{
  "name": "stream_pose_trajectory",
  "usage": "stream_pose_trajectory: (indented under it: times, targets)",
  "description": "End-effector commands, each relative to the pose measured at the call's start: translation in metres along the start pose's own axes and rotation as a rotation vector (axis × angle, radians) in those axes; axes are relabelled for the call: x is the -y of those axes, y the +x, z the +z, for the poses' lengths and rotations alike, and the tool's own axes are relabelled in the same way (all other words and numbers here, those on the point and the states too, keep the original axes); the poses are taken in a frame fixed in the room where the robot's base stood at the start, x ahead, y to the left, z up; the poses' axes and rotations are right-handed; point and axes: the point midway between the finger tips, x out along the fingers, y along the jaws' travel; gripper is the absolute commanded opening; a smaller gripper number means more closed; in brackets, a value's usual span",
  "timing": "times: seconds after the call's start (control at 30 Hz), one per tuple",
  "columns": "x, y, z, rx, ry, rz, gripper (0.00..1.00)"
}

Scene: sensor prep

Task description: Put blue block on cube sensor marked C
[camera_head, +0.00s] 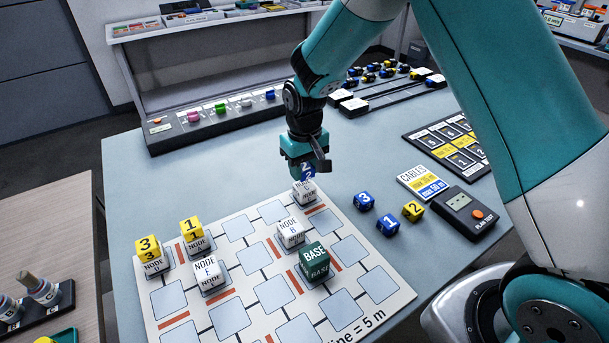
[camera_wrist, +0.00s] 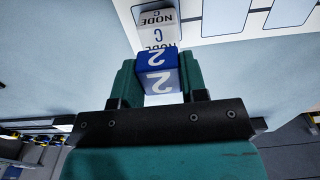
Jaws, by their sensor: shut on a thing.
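My gripper (camera_head: 303,160) is shut on a blue block marked 2 (camera_head: 308,171). The wrist view shows this blue block (camera_wrist: 157,74) between the two green fingers. The white cube sensor marked NODE C (camera_head: 304,193) stands near the far corner of the white board, directly below the blue block in the head view. The wrist view shows the sensor (camera_wrist: 157,30) just beyond the block, which covers part of it. I cannot tell whether the block touches its top. Two other blue blocks, one marked 3 (camera_head: 364,201) and another (camera_head: 388,225), lie on the table right of the board.
The board (camera_head: 165,296) also holds a green BASE cube (camera_head: 314,258), a NODE E cube (camera_head: 209,272), another white node cube (camera_head: 291,232) and two nodes topped with yellow blocks (camera_head: 191,229). A yellow block 2 (camera_head: 413,211) and a black tester (camera_head: 462,213) lie to the right.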

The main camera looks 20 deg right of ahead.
Motion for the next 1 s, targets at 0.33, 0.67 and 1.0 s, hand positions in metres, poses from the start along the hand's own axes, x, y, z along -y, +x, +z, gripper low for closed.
stream_pose_trajectory:
  times: [0.33,0.67,1.0]
  targets:
    - [0.000,0.029,0.000,0.000,0.000,0.000,0.17]
    - [0.000,0.032,0.000,0.000,0.000,0.000,0.58]
    - [0.000,0.029,0.000,0.000,0.000,0.000,0.65]
